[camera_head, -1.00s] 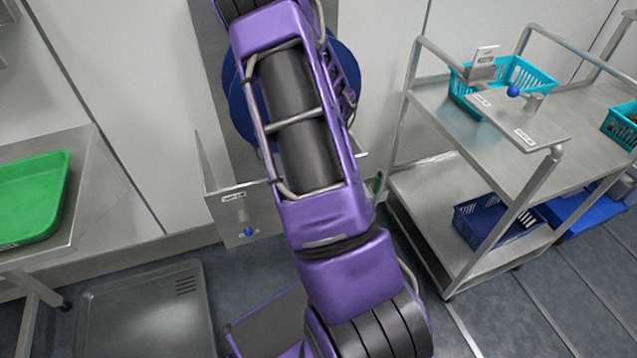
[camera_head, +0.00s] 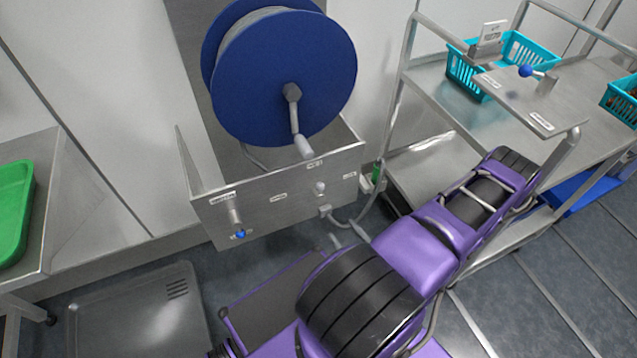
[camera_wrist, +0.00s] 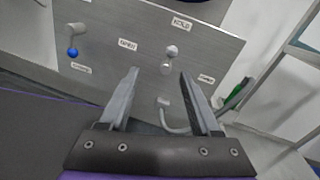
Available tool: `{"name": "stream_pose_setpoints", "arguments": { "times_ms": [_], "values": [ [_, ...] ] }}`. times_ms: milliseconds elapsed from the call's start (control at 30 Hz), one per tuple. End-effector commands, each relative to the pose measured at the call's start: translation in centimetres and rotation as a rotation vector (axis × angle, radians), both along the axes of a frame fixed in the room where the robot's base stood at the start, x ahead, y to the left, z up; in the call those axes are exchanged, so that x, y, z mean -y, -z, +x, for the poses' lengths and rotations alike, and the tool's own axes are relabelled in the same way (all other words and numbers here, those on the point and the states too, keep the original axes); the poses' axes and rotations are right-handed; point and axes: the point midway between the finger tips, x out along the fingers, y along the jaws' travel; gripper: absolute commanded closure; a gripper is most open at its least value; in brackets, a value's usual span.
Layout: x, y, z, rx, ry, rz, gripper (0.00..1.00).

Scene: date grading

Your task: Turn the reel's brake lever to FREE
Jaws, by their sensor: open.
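The reel (camera_head: 275,75) is a blue spool with a grey crank, above a steel panel (camera_head: 262,222). On the panel's left a grey lever with a blue knob (camera_head: 239,234) hangs down; it also shows in the wrist view (camera_wrist: 72,52). A small pale knob (camera_head: 319,187) stands mid-panel among several labels and shows in the wrist view too (camera_wrist: 172,51). The labels are too small to read surely, so I cannot tell which one is the brake lever. My gripper (camera_wrist: 160,73) is open and empty, facing the panel below the pale knob; the head view does not show it.
A grey cable and a green item (camera_head: 376,172) are at the panel's right edge. A steel trolley (camera_head: 440,105) with turquoise baskets (camera_head: 463,72) and another blue-knobbed lever (camera_head: 526,71) stands right. A green tray (camera_head: 12,215) is left.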

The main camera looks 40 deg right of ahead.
Motion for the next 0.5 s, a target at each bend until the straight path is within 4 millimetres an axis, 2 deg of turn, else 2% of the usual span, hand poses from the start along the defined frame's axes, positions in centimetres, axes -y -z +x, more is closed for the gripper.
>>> {"name": "stream_pose_setpoints", "arguments": {
  "times_ms": [100,233,367,500],
  "values": [
    [0.7,0.3,-0.5,0.014,0.094,0.019,0.36],
    [1.0,0.3,0.2,0.018,0.115,0.021,0.36],
    [1.4,0.3,2.1,0.019,0.112,0.020,0.36],
    [1.9,0.3,5.1,0.019,0.110,0.021,0.36]
  ]
}}
